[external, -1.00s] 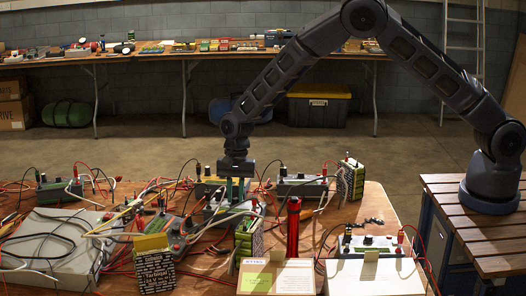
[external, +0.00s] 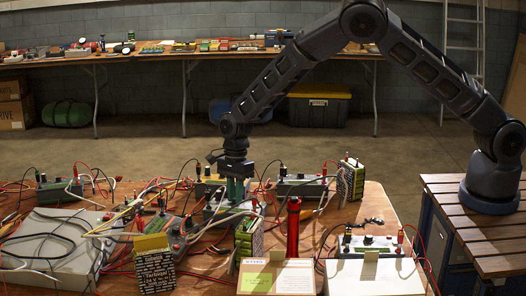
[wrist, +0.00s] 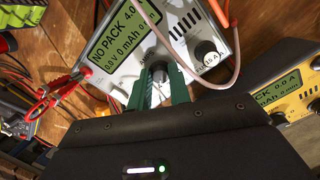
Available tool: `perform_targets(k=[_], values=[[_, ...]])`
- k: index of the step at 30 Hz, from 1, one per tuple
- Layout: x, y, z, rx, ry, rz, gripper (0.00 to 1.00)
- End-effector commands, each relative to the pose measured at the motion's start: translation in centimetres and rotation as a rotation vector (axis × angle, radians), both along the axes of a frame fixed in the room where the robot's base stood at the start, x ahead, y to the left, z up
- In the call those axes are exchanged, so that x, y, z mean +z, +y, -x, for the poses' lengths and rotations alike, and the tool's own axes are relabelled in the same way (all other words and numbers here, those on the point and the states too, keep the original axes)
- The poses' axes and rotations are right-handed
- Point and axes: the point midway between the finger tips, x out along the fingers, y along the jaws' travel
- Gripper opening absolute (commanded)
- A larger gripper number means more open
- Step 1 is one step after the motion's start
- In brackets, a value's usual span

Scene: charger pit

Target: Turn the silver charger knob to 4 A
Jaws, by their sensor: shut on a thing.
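The silver charger (wrist: 215,20) lies below my gripper in the wrist view, its display (wrist: 120,40) tilted and seeming to read "NO PACK 4.0" with 0.0 V beneath. My gripper (wrist: 158,82) has its green fingers shut on a knob (wrist: 159,72) on the charger's front panel; the fingers hide much of the knob and its marks. In the external view my gripper (external: 236,190) points down at the silver charger (external: 222,209) among the cables.
A yellow charger (wrist: 290,95) stands close on the right in the wrist view. Red clips (wrist: 58,88) and a pale cable (wrist: 215,75) lie near the fingers. A red cylinder (external: 293,228) and a battery pack (external: 250,235) stand in front in the external view.

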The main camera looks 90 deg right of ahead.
Motion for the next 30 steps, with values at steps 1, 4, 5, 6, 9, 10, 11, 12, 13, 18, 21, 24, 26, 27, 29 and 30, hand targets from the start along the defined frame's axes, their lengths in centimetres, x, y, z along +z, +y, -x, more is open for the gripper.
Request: perform_targets(k=[1,4,5,6,9,10,11,12,13,18,21,24,26,27,29,30], values=[[0.00,0.07,-0.05,-0.006,0.000,-0.001,0.00],[0.01,0.08,-0.06,-0.015,0.002,-0.001,0.00],[0.01,0.08,-0.06,-0.017,0.002,-0.001,0.00],[0.02,0.09,-0.07,-0.018,0.002,-0.001,0.00],[0.02,0.09,-0.07,-0.019,0.003,-0.001,0.00],[0.02,0.08,-0.06,-0.019,0.003,-0.001,0.00],[0.02,0.09,-0.07,-0.019,0.003,-0.001,0.00],[0.02,0.08,-0.07,-0.019,0.003,-0.001,0.00],[0.02,0.08,-0.07,-0.019,0.003,-0.001,0.00],[0.02,0.07,-0.07,-0.018,0.002,-0.001,0.37],[0.02,0.05,-0.05,-0.018,0.002,-0.001,0.41],[0.02,0.03,-0.03,-0.018,0.002,-0.001,0.41],[0.02,0.03,-0.03,-0.018,0.002,-0.001,0.41],[0.05,0.01,-0.03,-0.018,0.002,-0.001,0.41],[0.25,-0.03,-0.03,-0.018,0.002,-0.001,0.41],[0.51,-0.06,-0.04,-0.018,0.002,-0.001,0.41]])
